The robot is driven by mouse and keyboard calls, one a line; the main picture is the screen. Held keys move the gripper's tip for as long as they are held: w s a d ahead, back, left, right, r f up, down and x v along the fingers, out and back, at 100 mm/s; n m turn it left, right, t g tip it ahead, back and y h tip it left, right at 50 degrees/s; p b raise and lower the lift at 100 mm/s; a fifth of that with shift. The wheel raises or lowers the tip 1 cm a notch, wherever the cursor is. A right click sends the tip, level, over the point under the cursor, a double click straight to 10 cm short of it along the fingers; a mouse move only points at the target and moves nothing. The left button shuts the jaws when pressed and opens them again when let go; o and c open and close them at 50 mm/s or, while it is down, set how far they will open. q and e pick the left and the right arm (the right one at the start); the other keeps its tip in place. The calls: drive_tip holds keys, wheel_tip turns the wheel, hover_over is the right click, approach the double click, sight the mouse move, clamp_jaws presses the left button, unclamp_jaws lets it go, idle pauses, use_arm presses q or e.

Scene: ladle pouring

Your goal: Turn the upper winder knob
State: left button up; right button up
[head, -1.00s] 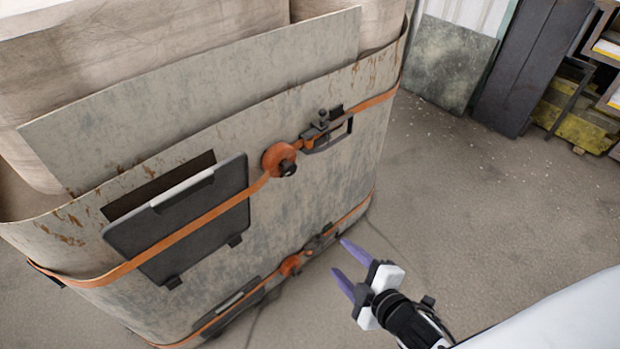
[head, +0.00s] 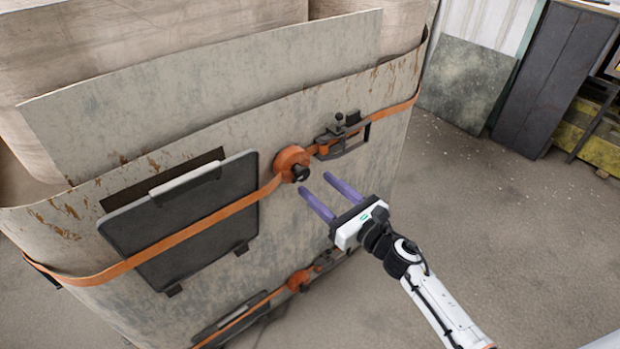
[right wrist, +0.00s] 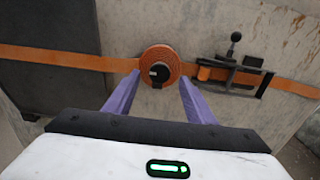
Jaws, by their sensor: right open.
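The upper winder is an orange strap spool (head: 289,158) on the side of the large wrapped mould, with a black knob (head: 300,173) at its centre. In the right wrist view the black knob (right wrist: 159,73) sits in front of the orange spool (right wrist: 160,58), between the lines of my two fingers. My right gripper (head: 313,182) is open and empty, its purple fingers pointing at the winder from the lower right. In the wrist view the fingertips (right wrist: 159,80) appear on either side of the knob; I cannot tell how much depth separates them. My left gripper is not in view.
An orange strap (head: 100,274) runs around the mould, through a black buckle (head: 338,136) right of the winder. A dark panel (head: 185,225) hangs left of it. A lower winder (head: 298,281) sits below. The floor at right (head: 480,220) is clear.

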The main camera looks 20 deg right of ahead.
sight(305, 174)
drive_tip(key=shift+x, duration=2.15)
drive_tip(key=c, duration=1)
